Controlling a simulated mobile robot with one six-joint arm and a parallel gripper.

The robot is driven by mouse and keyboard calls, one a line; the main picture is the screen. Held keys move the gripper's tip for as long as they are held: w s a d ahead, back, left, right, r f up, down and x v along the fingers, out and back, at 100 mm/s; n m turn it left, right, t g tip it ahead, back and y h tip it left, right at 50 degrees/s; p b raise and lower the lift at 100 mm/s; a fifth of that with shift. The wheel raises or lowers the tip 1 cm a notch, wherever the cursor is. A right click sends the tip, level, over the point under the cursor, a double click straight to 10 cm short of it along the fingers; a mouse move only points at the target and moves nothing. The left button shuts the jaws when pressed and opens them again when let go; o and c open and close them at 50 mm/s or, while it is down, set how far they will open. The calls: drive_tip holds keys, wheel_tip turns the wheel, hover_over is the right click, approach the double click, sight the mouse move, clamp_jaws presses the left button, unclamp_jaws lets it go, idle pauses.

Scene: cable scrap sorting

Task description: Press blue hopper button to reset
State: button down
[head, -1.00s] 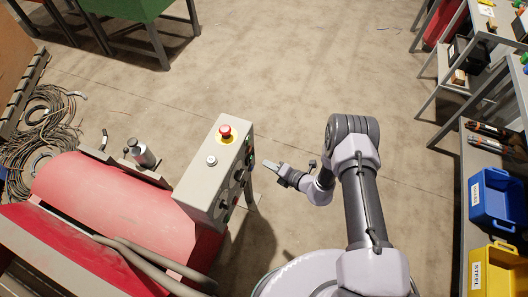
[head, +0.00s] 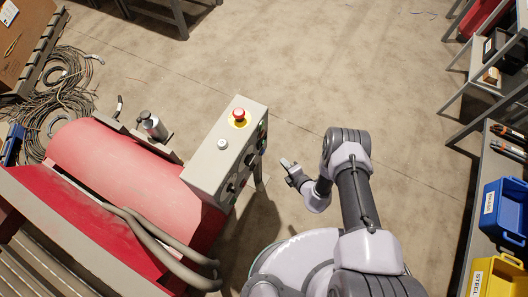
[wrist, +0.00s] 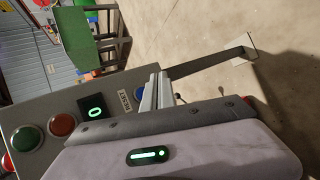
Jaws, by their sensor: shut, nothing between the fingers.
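The grey control box (head: 205,165) stands at the centre left in the head view, with its button face turned right toward my gripper (head: 286,163). In the wrist view its panel (wrist: 50,97) carries a green button (wrist: 26,138), a red button (wrist: 62,124), a small display (wrist: 96,113) reading a green 0, and a label (wrist: 124,102) that looks like RESET. My gripper's fingers (wrist: 158,92) are shut and empty, beside that label. I cannot tell whether the fingertips touch the panel.
A red emergency button (head: 239,114) and a white button (head: 222,144) sit on the box top. A red machine (head: 120,170) with thick hoses lies left of the box. Blue (head: 505,210) and yellow (head: 497,277) bins stand at right. The floor beyond is open.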

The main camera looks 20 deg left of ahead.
sight(263, 152)
drive_tip(key=shift+w+a+b, duration=0.15)
drive_tip(key=shift+a+b, duration=0.25)
drive_tip(key=shift+a, duration=1.05)
drive_tip(key=shift+w+a+b, duration=0.1)
drive_tip(key=shift+a+b, duration=0.3)
drive_tip(key=shift+a, duration=1.05)
drive_tip(key=shift+a, duration=0.1)
drive_tip(key=shift+a+b, duration=0.35)
drive_tip(key=shift+b, duration=0.05)
drive_tip(key=shift+w+a+b, duration=0.1)
drive_tip(key=shift+a+b, duration=0.2)
drive_tip(key=shift+a, duration=0.15)
idle(0.3)
drive_tip(key=shift+d, duration=0.9)
